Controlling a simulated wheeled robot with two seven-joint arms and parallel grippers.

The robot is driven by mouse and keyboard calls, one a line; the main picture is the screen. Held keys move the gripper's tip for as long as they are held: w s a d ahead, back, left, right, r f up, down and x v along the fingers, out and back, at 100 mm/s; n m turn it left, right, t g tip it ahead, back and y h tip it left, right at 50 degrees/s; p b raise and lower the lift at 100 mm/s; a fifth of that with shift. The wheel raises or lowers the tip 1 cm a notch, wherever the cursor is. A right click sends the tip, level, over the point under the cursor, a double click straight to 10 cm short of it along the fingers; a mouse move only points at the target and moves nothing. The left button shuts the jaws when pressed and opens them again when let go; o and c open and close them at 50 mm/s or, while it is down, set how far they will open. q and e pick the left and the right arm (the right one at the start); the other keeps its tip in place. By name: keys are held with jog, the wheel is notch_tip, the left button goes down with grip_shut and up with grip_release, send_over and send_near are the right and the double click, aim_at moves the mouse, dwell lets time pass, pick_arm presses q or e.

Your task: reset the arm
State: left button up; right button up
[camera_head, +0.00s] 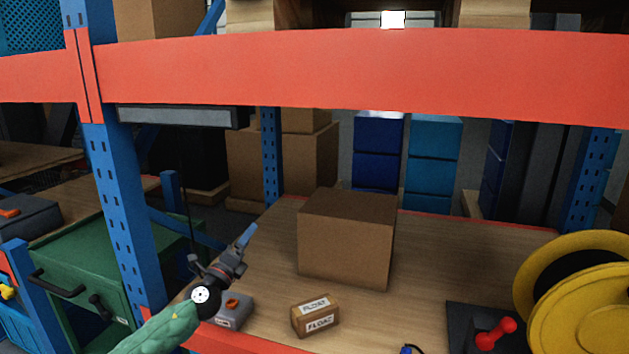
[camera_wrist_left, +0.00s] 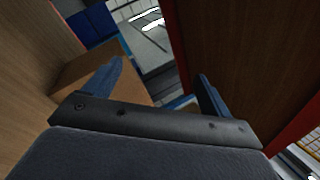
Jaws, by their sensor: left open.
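My left arm (camera_head: 165,328), in a green sleeve, comes in from the lower left of the head view. Its gripper (camera_head: 246,238) is over the left part of the wooden shelf, left of the large cardboard box. In the left wrist view my left gripper (camera_wrist_left: 155,85) shows two blue fingers set wide apart with nothing between them. A cardboard box (camera_wrist_left: 95,70) shows behind the left finger there. My right gripper is not in either view.
An orange beam (camera_head: 360,68) crosses above the wooden shelf (camera_head: 450,250). On the shelf are a large box (camera_head: 345,240), a small FLOAT box (camera_head: 316,315), a grey device (camera_head: 235,312) and a yellow reel (camera_head: 580,300). A red-handled lever (camera_head: 495,334) is at the right. A blue post (camera_head: 120,200) stands left.

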pick_arm(q)
jog(key=a+f+n+y, duration=0.2)
jog(key=a+n+y, duration=0.5)
jog(key=n+y, duration=0.75)
jog(key=s+f+n+g+h, duration=0.1)
jog(key=s+f+n+g, duration=0.35)
jog(key=f, duration=0.35)
jog(key=s+f+n+g+h, duration=0.1)
jog(key=s+f+n+g, duration=0.35)
jog(key=f, duration=0.45)
jog(key=s+d+f+n+g+h, duration=0.1)
jog(key=s+d+f+g, duration=0.2)
jog(key=s+f, duration=0.7)
jog(key=s+d+f+n+g+h, duration=0.1)
jog(key=s+d+f+n+g, duration=0.1)
jog(key=s+f, duration=0.9)
jog(key=s+d+f+n+g+h, duration=0.1)
jog(key=s+d+f+g, duration=0.3)
jog(key=s+f, duration=0.7)
jog(key=s+d+h, duration=0.1)
jog(key=s, duration=1.1)
jog(key=shift+s+f+g, duration=0.25)
jog(key=shift+s+g, duration=0.1)
jog(key=shift+g, duration=0.05)
jog(key=shift+a, duration=0.1)
